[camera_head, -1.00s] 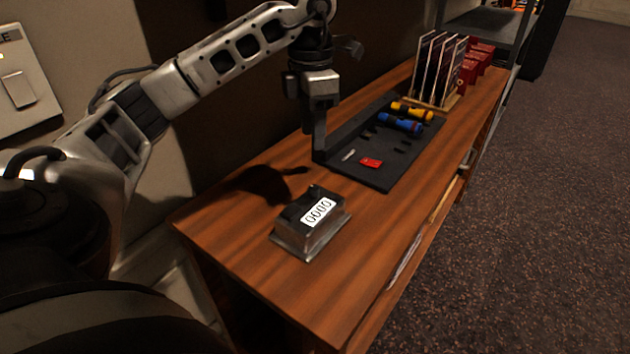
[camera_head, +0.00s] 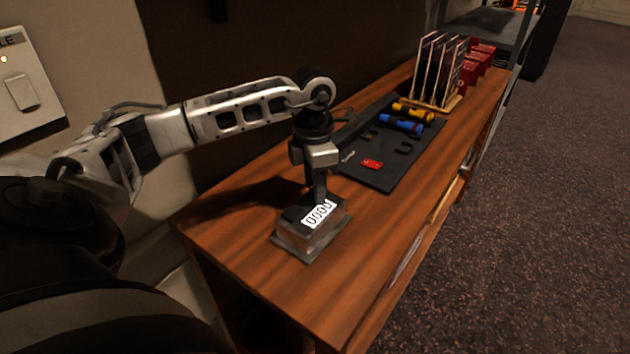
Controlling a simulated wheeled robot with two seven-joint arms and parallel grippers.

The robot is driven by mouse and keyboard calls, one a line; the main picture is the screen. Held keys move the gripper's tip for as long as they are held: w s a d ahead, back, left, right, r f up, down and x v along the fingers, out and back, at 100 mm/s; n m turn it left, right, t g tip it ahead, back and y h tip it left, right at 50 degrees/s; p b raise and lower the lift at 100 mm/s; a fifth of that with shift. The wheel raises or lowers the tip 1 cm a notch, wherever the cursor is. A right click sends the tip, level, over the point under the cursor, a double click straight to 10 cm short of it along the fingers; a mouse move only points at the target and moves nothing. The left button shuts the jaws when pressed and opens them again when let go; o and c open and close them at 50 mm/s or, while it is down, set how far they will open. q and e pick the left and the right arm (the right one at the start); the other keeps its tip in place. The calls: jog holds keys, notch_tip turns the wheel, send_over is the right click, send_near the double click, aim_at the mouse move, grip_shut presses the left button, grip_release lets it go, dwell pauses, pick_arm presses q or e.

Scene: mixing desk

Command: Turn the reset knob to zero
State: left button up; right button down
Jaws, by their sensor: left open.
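The grey metal counter box (camera_head: 310,240) sits near the front end of the wooden desk. Its white label (camera_head: 318,213) shows dark digits that look like zeros, too small to read surely. My left gripper (camera_head: 318,194) points down at the back of the box's top, just behind the label. It is open, with its fingers seen nearly edge-on. The reset knob is not distinguishable; the fingers cover that part of the box. I cannot tell whether they touch the knob. My right gripper is not in view.
Behind the box, a black tray (camera_head: 378,178) holds a red piece (camera_head: 372,164) and blue (camera_head: 402,124) and yellow (camera_head: 412,112) tools. A rack of upright panels (camera_head: 440,70) and red boxes (camera_head: 478,62) stand farther back. The desk (camera_head: 265,262) is clear left of the box.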

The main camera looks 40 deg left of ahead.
pick_arm(q)
grip_shut()
